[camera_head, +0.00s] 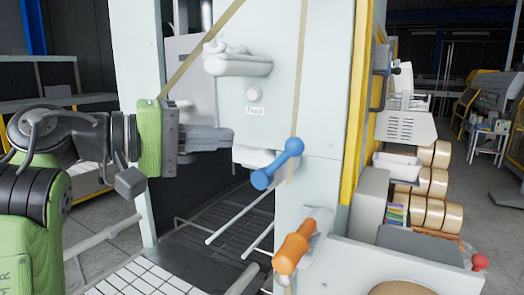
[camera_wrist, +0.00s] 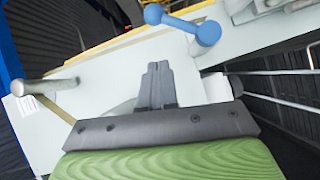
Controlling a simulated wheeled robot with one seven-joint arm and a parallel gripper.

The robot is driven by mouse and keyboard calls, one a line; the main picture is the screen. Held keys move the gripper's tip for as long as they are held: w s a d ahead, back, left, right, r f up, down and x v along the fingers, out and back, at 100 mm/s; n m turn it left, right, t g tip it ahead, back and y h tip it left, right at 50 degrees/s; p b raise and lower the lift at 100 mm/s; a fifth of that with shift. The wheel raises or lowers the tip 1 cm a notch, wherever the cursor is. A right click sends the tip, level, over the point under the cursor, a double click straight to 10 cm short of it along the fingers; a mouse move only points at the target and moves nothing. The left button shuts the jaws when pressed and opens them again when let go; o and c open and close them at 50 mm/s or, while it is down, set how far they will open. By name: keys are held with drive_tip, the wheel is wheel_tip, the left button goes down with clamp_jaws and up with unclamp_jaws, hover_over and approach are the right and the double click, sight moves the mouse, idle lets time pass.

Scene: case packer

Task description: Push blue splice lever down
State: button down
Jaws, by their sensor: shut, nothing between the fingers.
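The blue splice lever (camera_head: 277,165) is on the pale front panel of the machine, in the middle of the head view. It slants, with one round end at upper right and the other at lower left. In the wrist view the blue lever (camera_wrist: 180,23) lies at the top, beyond my fingertips. My gripper (camera_head: 229,136) is left of the lever in the head view, near the height of its upper end. Its fingers are together and empty, pointing toward the panel. The wrist view shows my gripper (camera_wrist: 158,66) apart from the lever, with a gap between them.
An orange lever (camera_head: 293,250) sits below the blue one. A white roller (camera_head: 238,66) juts out above, and tape (camera_head: 300,75) runs down the panel behind the blue lever. Thin metal rods (camera_head: 240,220) stick out below my gripper. Tape rolls (camera_head: 432,182) stand at right.

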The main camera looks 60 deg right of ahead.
sight(289, 155)
drive_tip(key=s+d+f+b, duration=0.1)
drive_tip(key=s+d+b, duration=0.1)
drive_tip(key=s+d, duration=0.2)
drive_tip(key=shift+s+d+f, duration=0.15)
drive_tip(key=shift+s+d, duration=0.2)
drive_tip(key=shift+s, duration=0.3)
drive_tip(key=shift+s+f+m+t+y+p, duration=0.1)
drive_tip(key=shift+s+m+t+y+p, duration=0.25)
drive_tip(key=shift+s+m+p, duration=0.2)
drive_tip(key=shift+s+f, duration=0.45)
drive_tip(key=shift+s, duration=0.25)
drive_tip(key=shift+s+d+f+m+t+y, duration=0.15)
drive_tip(key=shift+s+f+m+t+y, duration=0.45)
drive_tip(key=shift+s+f+m, duration=0.5)
